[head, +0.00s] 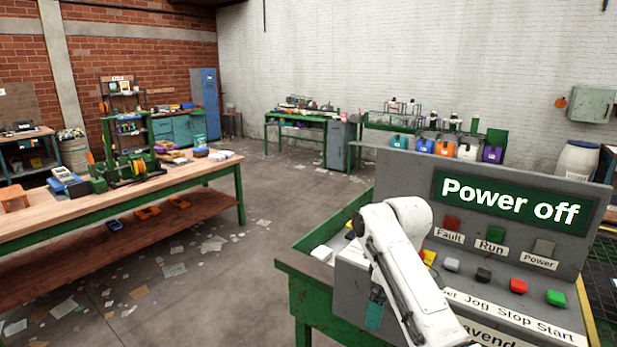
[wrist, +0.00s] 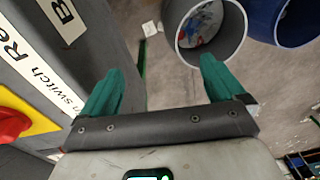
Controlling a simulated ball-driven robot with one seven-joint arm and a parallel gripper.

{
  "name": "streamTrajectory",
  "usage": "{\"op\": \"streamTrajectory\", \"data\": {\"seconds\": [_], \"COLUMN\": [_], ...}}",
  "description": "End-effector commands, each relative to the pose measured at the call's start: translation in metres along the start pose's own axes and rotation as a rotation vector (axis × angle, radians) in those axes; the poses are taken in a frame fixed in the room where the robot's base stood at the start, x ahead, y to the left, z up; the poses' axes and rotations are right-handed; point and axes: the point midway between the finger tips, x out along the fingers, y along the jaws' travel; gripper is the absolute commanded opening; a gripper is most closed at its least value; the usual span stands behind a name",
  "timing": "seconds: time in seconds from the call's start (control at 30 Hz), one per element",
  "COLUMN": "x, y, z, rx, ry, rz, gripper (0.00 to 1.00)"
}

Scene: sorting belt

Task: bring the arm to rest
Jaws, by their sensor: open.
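My arm (head: 400,255) is white and reaches up from the bottom right of the head view, bent, in front of the grey control panel (head: 390,180). My gripper (wrist: 160,66) shows in the wrist view with its two teal fingers apart and nothing between them. In the head view only a bit of teal finger shows beside the panel's left part; the rest is hidden by my arm. In the wrist view a grey panel side with a red knob (wrist: 12,124) on yellow lies left of the fingers, apart from them.
The panel has a "Power off" display (head: 511,202), a red button (head: 518,286) and a green button (head: 556,298). A grey round container (wrist: 212,35) and a blue one (wrist: 298,20) lie beyond the fingers. A long workbench (head: 120,200) stands left; paper-strewn floor is between.

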Motion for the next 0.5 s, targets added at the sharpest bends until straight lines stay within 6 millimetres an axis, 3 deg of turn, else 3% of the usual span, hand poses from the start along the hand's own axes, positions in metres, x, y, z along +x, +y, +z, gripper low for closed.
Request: {"op": "streamTrajectory", "data": {"seconds": [0.03, 0.2, 0.37, 0.5], "x": [0.025, 0.086, 0.133, 0.167], "y": [-0.011, -0.044, -0.077, -0.108], "z": [0.007, 0.034, 0.070, 0.111], "rx": [0.018, 0.107, 0.210, 0.315], "ry": [0.007, 0.042, 0.068, 0.084], "rz": [-0.012, -0.030, -0.042, -0.046], "gripper": [0.96, 0.96, 0.96, 0.96]}}
